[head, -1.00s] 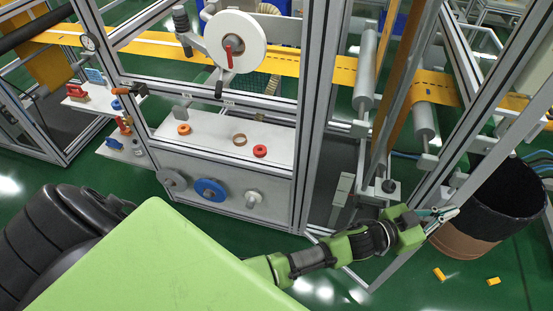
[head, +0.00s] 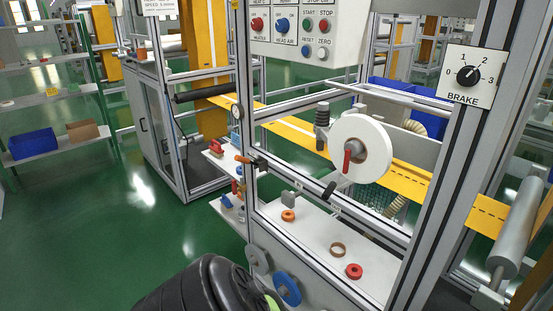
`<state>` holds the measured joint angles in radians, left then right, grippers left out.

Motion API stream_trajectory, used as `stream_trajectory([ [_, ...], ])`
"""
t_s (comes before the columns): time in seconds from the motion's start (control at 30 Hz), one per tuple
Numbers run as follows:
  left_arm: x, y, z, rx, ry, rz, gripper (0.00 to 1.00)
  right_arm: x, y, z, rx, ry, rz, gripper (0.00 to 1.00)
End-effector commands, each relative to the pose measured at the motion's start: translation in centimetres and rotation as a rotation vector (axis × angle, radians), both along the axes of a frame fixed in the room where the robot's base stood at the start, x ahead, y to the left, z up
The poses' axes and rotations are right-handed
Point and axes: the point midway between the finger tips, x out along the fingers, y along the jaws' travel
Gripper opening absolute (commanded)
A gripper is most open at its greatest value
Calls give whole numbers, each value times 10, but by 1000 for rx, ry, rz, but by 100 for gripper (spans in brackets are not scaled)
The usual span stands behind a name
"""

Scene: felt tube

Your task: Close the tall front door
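The near machine has a tall aluminium frame, with a post (head: 447,200) at the right and another (head: 246,100) at the left. I cannot pick out a tall front door with certainty in the head view. A metal roller (head: 517,225) stands at the right, beyond the right post, and the area beside it is cut off by the picture edge. Neither of my grippers is in view.
A control panel (head: 305,28) and a brake dial (head: 469,75) hang on the frame. A white reel (head: 372,150) sits above a shelf (head: 318,232) with small rings. Green floor (head: 90,230) is clear at left, before a rack with a blue bin (head: 32,144).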

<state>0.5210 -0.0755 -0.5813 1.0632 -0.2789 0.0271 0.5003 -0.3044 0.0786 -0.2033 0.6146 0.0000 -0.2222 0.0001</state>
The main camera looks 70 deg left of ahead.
Motion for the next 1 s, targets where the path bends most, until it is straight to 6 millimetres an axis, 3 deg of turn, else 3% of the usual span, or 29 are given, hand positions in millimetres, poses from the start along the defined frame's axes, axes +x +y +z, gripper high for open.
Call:
stream_trajectory([
  [0.17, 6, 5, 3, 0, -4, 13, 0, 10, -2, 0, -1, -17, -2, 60],
  [1.0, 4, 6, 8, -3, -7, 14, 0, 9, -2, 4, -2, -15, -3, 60],
])
